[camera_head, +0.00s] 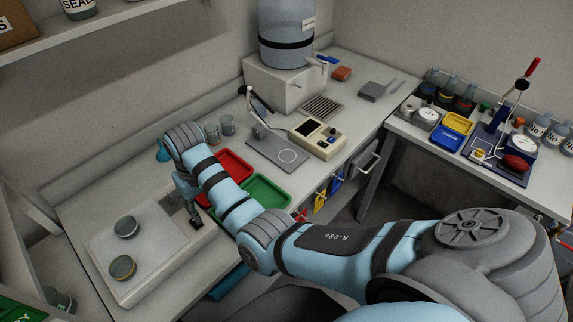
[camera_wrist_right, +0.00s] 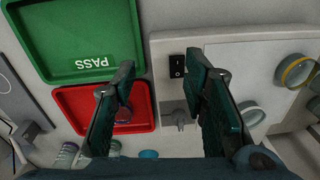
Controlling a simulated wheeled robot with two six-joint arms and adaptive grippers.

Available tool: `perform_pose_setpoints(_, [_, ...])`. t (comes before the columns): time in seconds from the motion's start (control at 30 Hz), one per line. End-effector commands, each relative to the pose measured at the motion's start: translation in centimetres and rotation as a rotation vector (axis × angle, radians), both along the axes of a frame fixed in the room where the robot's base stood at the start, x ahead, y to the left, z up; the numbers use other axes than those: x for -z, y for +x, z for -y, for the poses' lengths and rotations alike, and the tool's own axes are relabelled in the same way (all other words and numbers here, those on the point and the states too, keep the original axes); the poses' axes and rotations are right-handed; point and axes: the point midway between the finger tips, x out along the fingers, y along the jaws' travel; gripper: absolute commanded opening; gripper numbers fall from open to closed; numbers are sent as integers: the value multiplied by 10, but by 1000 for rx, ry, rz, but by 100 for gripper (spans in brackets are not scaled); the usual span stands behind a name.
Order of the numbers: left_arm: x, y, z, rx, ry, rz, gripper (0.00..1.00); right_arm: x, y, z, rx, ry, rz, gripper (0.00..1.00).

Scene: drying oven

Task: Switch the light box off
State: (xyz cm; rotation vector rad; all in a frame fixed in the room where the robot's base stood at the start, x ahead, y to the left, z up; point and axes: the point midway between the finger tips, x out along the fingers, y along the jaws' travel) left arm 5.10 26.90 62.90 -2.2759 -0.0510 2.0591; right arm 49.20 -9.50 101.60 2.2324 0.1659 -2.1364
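The light box (camera_head: 176,254) is a low, pale box at the left of the bench, with two round dishes (camera_head: 126,227) on its flat top. I cannot tell whether its panel is lit. In the right wrist view its black rocker switch (camera_wrist_right: 177,66) with a white mark shows on the pale side, just left of the right-hand finger. My left gripper is not in view.
A red tray (camera_head: 237,163) and a green PASS tray (camera_head: 268,192) lie right of the light box. A metering device (camera_head: 318,140), small beakers (camera_head: 227,124) and a large canister (camera_head: 286,35) stand farther back. A shelf (camera_head: 95,28) overhangs the upper left.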

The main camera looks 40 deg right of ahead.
Motion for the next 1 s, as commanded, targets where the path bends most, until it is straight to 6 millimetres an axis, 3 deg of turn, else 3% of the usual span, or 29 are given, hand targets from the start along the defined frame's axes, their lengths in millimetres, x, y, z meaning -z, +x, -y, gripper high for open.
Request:
perform_pose_setpoints(0.2, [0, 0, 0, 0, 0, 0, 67, 47, -34, 35, 68, 6, 36, 40])
perform_pose_setpoints(0.53, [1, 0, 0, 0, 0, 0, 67, 101, -101, 84, 128, -26, 99, 40])
perform_pose_setpoints(1.0, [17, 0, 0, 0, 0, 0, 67, 224, -155, 108, 108, -59, 104, 40])
